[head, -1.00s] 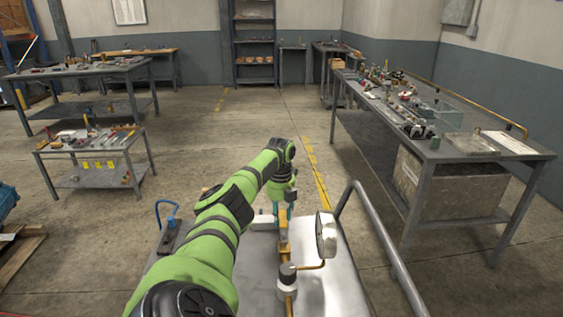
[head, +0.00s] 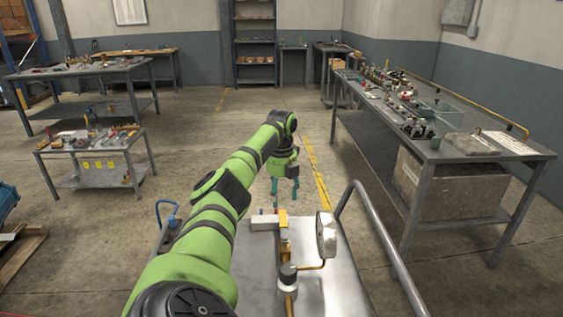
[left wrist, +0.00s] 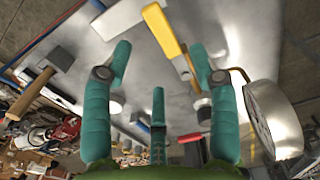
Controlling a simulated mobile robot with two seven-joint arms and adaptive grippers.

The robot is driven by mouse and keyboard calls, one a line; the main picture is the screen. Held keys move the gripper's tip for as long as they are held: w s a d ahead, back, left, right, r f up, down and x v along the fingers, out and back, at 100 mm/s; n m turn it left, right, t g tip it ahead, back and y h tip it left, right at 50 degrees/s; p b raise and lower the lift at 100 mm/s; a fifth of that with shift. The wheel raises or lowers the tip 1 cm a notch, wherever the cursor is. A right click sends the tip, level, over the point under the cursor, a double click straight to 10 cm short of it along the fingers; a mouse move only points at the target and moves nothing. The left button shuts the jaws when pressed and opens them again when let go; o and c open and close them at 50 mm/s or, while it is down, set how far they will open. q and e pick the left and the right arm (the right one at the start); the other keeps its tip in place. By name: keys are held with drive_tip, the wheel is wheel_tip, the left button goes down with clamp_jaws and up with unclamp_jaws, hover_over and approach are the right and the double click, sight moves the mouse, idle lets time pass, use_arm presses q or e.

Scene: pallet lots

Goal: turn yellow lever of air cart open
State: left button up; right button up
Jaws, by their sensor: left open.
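The air cart (head: 320,275) is a grey metal top in front of me, with brass pipework along it. The yellow lever (head: 266,223) shows near the cart's far end, beside the brass pipe; in the left wrist view it is a yellow handle (left wrist: 162,30) on a grey stem. My left gripper (head: 285,200) hangs above and beyond the cart's far end, with its teal fingers apart and pointing down. In the wrist view the open fingers (left wrist: 160,62) hold nothing, and the lever appears apart from them. My right gripper is not in view.
A round gauge (head: 326,235) stands on the cart right of the pipe, and a grey rail (head: 378,225) runs along the right side. A blue hooked handle (head: 167,212) is at the left. A workbench (head: 450,145) stands right; floor beyond is clear.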

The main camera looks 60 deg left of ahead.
use_arm(q)
drive_tip(key=shift+r, duration=2.15)
